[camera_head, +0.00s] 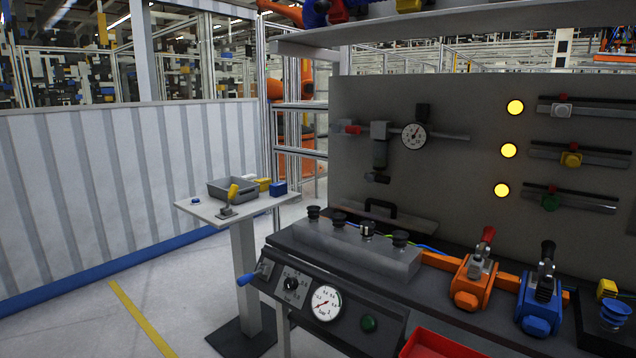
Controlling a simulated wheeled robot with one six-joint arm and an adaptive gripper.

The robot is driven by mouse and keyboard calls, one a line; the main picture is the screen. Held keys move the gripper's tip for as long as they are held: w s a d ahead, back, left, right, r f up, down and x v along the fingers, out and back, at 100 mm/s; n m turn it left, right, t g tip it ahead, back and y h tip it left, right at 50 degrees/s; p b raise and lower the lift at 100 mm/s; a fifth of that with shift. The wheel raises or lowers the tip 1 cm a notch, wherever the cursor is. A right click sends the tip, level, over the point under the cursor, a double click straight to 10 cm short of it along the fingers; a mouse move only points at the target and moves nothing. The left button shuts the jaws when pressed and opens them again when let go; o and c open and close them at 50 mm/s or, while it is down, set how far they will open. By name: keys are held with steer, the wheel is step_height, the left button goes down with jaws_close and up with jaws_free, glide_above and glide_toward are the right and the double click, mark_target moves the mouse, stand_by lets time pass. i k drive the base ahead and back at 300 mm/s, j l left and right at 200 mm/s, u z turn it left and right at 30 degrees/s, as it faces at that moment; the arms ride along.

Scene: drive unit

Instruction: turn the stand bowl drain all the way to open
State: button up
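A grey filter-like unit (379,131) is mounted on the upright panel, left of a round pressure gauge (414,136). A dark bowl (380,154) hangs below it, with a small dark brownish knob-like part (377,178) at its bottom end. This lowest part looks like the bowl drain, but it is too small to tell how far it is turned. A red part (352,129) sits left of the unit. My gripper is not in view.
A workbench with a control box (326,303), black knobs, an orange clamp (473,283) and a blue clamp (540,300) stands before the panel. A red tray (428,344) is at its front. A small side table (196,208) stands left; floor left of it is clear.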

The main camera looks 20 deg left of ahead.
mark_target(372, 177)
steer(key=u, duration=0.6)
steer(key=i+j+z, duration=0.15)
steer(key=j+z, duration=0.3)
steer(key=i+j+z, duration=0.15)
steer(key=z, duration=0.25)
steer(key=j+z, duration=0.4)
steer(key=j, duration=3.05)
steer(key=i+j, duration=0.15)
steer(key=j, duration=1.15)
steer(key=z, duration=0.05)
